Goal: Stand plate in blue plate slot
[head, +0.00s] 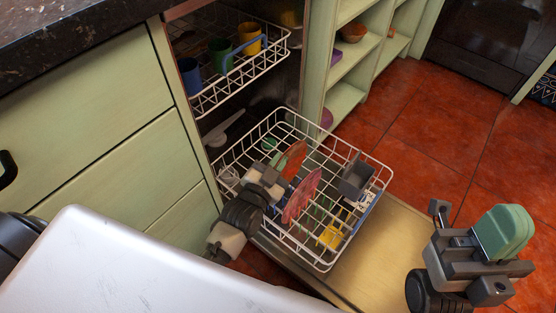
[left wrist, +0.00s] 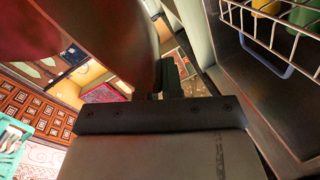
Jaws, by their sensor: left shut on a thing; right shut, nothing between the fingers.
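My left gripper (head: 285,184) is over the lower dishwasher rack, shut on a reddish plate. In the left wrist view the held plate (left wrist: 95,35) fills the upper left, its edge at the fingers. In the head view, a pink-red plate (head: 302,196) and an orange-red plate (head: 293,160) both stand close to the fingertips; I cannot tell for certain which is held. A blue strip (head: 368,207) shows at the rack's right side. My right gripper (head: 480,248) is shut, away from the rack at the lower right; a rounded green piece shows at it.
The lower rack (head: 384,178) is pulled out over the open dishwasher door (head: 385,255). It holds a grey holder (head: 354,180) and has yellow markings (head: 331,236). The upper rack (head: 275,57) carries several mugs. Red tiled floor at the right is clear.

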